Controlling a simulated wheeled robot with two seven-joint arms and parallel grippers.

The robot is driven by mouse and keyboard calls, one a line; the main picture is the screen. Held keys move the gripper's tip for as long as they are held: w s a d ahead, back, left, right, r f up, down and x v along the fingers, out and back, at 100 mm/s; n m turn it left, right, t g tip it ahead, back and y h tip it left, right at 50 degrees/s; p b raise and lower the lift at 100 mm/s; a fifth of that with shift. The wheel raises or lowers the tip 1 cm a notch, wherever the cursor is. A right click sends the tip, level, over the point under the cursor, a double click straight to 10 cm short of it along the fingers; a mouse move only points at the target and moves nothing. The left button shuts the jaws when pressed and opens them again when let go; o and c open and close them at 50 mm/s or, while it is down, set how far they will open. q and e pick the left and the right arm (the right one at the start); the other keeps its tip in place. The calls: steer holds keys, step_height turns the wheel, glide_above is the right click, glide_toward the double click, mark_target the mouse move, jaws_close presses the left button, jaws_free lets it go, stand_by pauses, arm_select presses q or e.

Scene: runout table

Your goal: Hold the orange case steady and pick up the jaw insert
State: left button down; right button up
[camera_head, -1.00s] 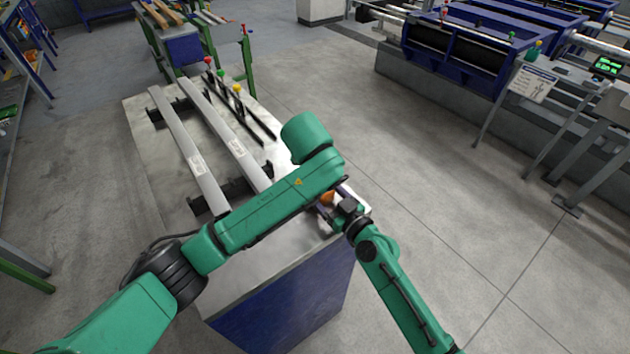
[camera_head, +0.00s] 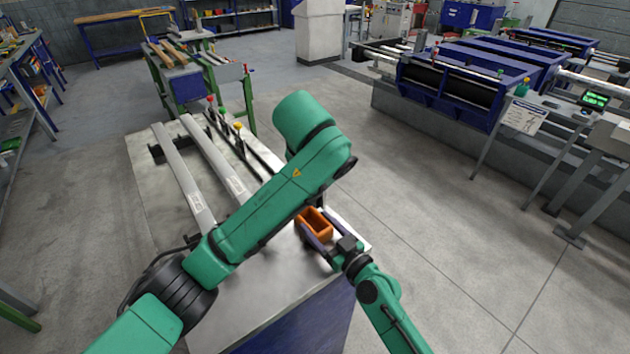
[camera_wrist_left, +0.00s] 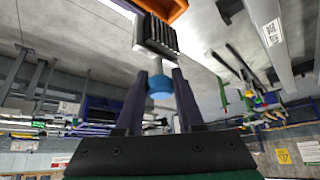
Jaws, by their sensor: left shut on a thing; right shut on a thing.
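The orange case (camera_head: 319,222) sits on the near right end of the table, open at the top. My right gripper (camera_head: 332,247) is shut on its near side. In the left wrist view, my left gripper (camera_wrist_left: 161,86) is shut on the jaw insert (camera_wrist_left: 160,36), a dark ridged block with a grey stem and a blue knob. The fingers are around the knob. Part of the orange case also shows at the top of the left wrist view (camera_wrist_left: 166,8), close to the block. My left arm hides the left gripper in the head view.
The table (camera_head: 262,285) carries two long pale bars (camera_head: 184,180) on dark supports to the left. Dark rails with coloured knobs (camera_head: 238,128) stand behind my left arm. Floor is clear to the right, up to the blue machine line (camera_head: 455,87).

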steer(key=o, duration=1.4)
steer(key=shift+o, duration=0.2)
steer(key=v, duration=1.2)
steer(key=shift+f, duration=0.15)
